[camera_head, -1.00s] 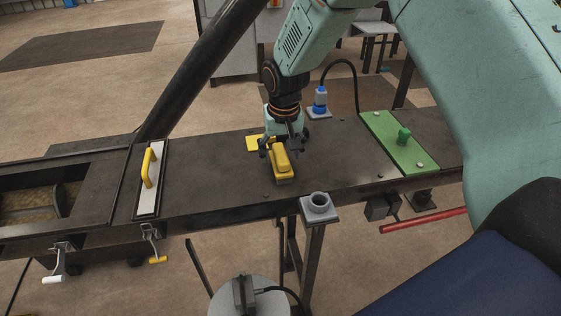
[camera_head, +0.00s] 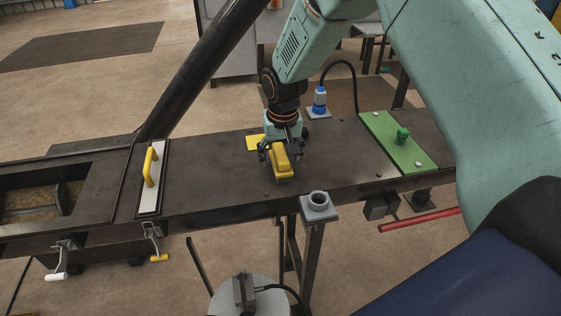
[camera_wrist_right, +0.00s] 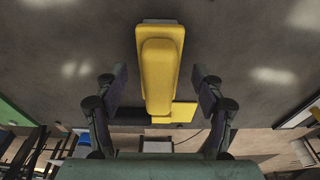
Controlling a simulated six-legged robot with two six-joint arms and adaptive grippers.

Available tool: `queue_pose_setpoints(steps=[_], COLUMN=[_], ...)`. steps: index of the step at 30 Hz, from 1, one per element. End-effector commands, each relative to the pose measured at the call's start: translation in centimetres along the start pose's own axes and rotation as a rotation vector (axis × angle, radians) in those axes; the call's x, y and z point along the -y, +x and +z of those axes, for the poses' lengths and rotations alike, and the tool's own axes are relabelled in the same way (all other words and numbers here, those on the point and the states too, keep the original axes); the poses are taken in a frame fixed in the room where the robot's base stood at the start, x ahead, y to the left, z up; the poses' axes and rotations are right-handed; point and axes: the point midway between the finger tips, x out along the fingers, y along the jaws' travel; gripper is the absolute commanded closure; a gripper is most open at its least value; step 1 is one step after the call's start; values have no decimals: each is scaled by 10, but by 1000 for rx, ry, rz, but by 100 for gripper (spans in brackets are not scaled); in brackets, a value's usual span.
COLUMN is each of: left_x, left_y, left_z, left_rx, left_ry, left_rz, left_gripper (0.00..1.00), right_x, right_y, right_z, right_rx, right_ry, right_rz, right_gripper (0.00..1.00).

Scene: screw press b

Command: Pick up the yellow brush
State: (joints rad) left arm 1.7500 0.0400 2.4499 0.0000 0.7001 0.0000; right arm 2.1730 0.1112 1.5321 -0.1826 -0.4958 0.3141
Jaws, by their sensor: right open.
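The yellow brush (camera_head: 281,162) lies on the dark metal bench top (camera_head: 225,165), with its long yellow handle upward. My right gripper (camera_head: 279,150) is open above it, with a finger on each side of the handle. In the right wrist view the brush (camera_wrist_right: 159,70) sits between the two open fingers of the gripper (camera_wrist_right: 160,90), with a gap on both sides. A flat yellow patch (camera_head: 256,143) lies on the bench beside the brush. My left gripper is not in view.
A white plate with a yellow handle (camera_head: 151,170) is on the left of the bench. A grey socket (camera_head: 318,205) sits at the front edge.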

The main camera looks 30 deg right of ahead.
Motion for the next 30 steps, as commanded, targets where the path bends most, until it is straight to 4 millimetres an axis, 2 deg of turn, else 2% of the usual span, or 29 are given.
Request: queue_pose_setpoints(steps=[5,27,30], left_x=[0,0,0], left_y=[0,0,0], left_z=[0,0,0], left_rx=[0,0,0], left_ry=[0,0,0], left_rz=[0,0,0], left_gripper=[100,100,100], right_x=[0,0,0], right_y=[0,0,0], right_z=[0,0,0], right_rx=[0,0,0], right_ry=[0,0,0], right_rz=[0,0,0], right_gripper=[32,95,98])
